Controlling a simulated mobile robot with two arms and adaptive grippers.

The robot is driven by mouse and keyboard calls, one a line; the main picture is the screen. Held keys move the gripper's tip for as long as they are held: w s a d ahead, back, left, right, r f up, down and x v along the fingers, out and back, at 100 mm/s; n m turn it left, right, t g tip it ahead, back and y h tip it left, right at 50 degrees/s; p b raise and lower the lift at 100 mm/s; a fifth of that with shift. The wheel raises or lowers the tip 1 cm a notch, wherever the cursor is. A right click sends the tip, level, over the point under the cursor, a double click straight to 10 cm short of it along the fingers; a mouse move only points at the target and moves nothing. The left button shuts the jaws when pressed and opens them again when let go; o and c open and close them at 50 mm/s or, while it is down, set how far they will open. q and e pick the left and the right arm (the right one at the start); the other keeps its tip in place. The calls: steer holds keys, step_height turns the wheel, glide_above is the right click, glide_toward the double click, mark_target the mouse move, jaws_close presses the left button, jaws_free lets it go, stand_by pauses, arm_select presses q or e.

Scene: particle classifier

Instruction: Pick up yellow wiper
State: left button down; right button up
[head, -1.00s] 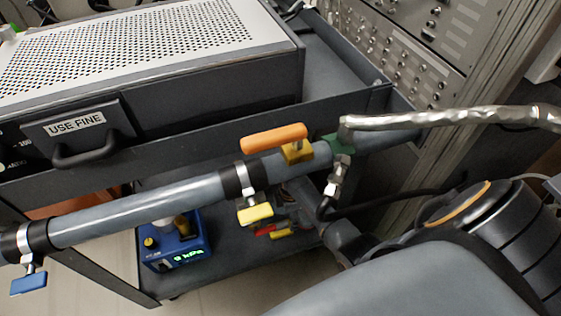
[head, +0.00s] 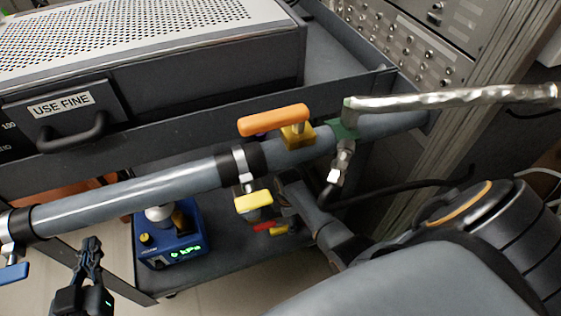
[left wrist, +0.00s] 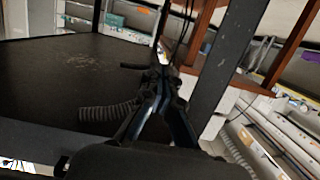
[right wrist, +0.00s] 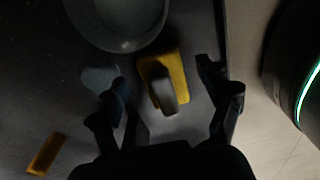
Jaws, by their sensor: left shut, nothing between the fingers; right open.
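In the right wrist view, a yellow piece with a dark rounded part (right wrist: 178,68) lies between the fingers of my open right gripper (right wrist: 168,90); it looks like the yellow wiper. The fingers stand apart on either side of it, and I see no grip. A second, smaller yellow piece (right wrist: 46,153) lies at lower left. In the head view, small red and yellow pieces (head: 280,230) lie on the lower shelf near my right arm, whose fingers are mostly hidden by the pipe. My left gripper (head: 90,243) is shut and empty at lower left.
A grey pipe (head: 120,198) with clamps crosses above the lower shelf (head: 225,262). A blue pressure device (head: 172,243) stands on the shelf.

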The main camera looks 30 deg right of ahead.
steer(key=shift+f, duration=0.6)
arm_select(q)
steer(key=r, duration=0.1)
steer(key=r+t, duration=0.2)
steer(key=shift+w+d, duration=0.3)
steer(key=shift+d, duration=0.05)
arm_select(e)
steer(key=c, duration=1.2)
steer(key=shift+c, duration=0.2)
